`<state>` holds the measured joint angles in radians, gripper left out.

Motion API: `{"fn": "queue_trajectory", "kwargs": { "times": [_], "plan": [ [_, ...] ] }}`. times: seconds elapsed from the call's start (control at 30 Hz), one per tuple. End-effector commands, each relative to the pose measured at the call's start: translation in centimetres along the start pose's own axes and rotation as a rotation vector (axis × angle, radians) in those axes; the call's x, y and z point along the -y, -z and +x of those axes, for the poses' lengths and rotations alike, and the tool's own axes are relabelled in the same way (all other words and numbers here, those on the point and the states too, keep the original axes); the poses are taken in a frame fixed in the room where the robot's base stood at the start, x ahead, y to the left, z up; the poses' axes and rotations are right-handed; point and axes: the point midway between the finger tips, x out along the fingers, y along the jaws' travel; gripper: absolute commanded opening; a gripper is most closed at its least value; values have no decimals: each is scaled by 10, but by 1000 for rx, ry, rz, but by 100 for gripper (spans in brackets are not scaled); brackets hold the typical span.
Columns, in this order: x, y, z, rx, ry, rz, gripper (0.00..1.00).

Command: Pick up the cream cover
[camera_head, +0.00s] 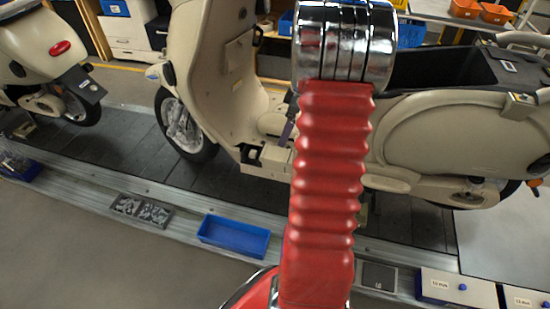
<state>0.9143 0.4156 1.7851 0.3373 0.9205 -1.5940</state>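A cream scooter (225,70) stands on the slat conveyor, partly hidden behind my arm. Its rounded cream rear side panel (455,140) shows to the right of my arm. A dark open compartment (430,68) lies above that panel. I cannot tell which cream part is the cover, and no separate loose cream cover can be made out. My arm, a red ribbed sleeve with a chrome joint on top, rises through the middle of the view. My gripper is not in view.
A blue tray (234,236) and a grey tray of small parts (142,210) sit along the conveyor's near edge. Labelled boxes (457,287) stand at the lower right. Another cream scooter (38,45) is at the left. Bare floor lies at the lower left.

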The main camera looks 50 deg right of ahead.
Motion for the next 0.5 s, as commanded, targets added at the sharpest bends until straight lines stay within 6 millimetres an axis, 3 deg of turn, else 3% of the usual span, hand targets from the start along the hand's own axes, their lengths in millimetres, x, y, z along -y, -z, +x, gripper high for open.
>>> {"fn": "queue_trajectory", "kwargs": {
  "times": [0.3, 0.5],
  "plan": [
    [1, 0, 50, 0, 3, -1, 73],
    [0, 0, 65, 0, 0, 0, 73]
  ]
}}
